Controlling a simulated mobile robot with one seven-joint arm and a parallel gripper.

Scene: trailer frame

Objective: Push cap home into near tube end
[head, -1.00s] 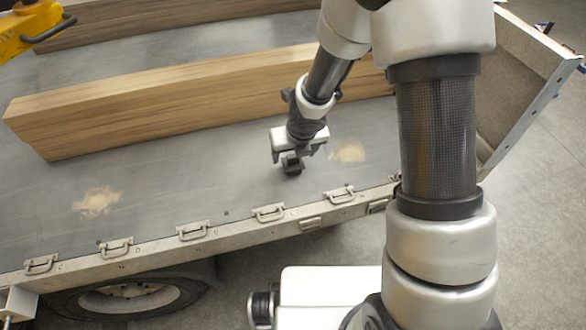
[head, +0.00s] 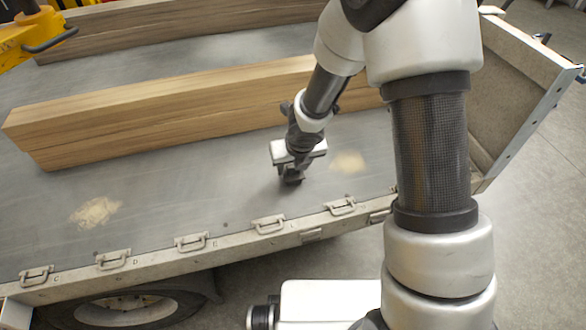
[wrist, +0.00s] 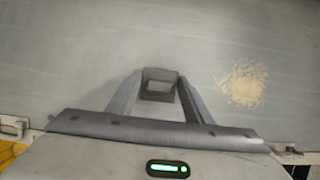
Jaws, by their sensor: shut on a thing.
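My gripper (head: 291,178) hangs over the grey trailer bed, left of a pale sawdust patch. In the head view the cap (head: 290,181) is a small dark shape below the fingers. Its height above the bed is hard to tell. I cannot make out a tube end in either view.
A long timber beam (head: 160,118) lies behind my gripper. The trailer's side rail (head: 235,247) with several latch handles runs in front. Sawdust patches (head: 348,161) (head: 96,212) mark the bed. A yellow part (head: 30,38) stands at far left. The bed around my gripper is clear.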

